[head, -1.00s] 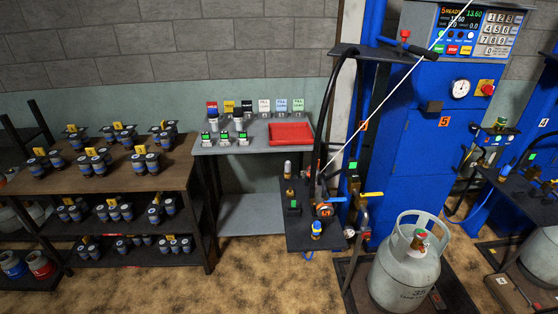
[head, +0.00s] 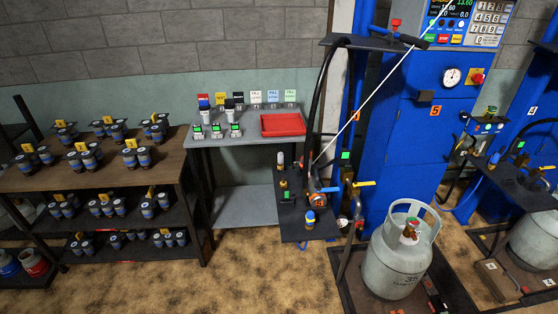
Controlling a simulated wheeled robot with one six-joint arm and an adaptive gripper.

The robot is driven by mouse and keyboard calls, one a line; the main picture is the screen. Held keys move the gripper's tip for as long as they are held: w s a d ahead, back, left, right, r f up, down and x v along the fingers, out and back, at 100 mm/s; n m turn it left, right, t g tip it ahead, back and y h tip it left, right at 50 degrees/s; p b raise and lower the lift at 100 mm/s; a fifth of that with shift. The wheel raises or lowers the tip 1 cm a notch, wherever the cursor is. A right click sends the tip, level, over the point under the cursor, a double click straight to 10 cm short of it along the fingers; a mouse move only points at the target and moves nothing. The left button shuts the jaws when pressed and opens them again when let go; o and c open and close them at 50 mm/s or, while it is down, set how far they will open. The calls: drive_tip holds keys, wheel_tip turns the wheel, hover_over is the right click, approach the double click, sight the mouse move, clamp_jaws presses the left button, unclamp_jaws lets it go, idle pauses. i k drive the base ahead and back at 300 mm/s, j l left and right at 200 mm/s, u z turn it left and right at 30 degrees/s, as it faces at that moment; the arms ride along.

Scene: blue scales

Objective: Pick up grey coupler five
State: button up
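A small dark stand (head: 292,232) in front of the blue scale cabinet marked 5 holds several fittings. A pale grey fitting with a brass lower part (head: 280,161) stands upright at its back left, and I take it for grey coupler five, though its number is too small to read. A blue-topped fitting (head: 310,219) stands at the stand's front. A round orange-marked part (head: 319,199) with a 5 label is at its right side. My gripper is not in view.
A grey gas cylinder (head: 393,266) stands on a scale platform right of the stand. A grey table (head: 240,141) with a red tray (head: 283,125) is behind. A shelf unit (head: 95,176) with dark canisters is at left. The brown floor (head: 200,290) in front is open.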

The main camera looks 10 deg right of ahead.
sight(280, 162)
drive_tip(key=i+j+u, duration=0.15)
drive_tip(key=i+j, duration=0.15)
drive_tip(key=i, duration=0.4)
drive_tip(key=i+j+u, duration=0.15)
drive_tip(key=i, duration=0.6)
drive_tip(key=i+j+u, duration=0.2)
drive_tip(key=i, duration=0.55)
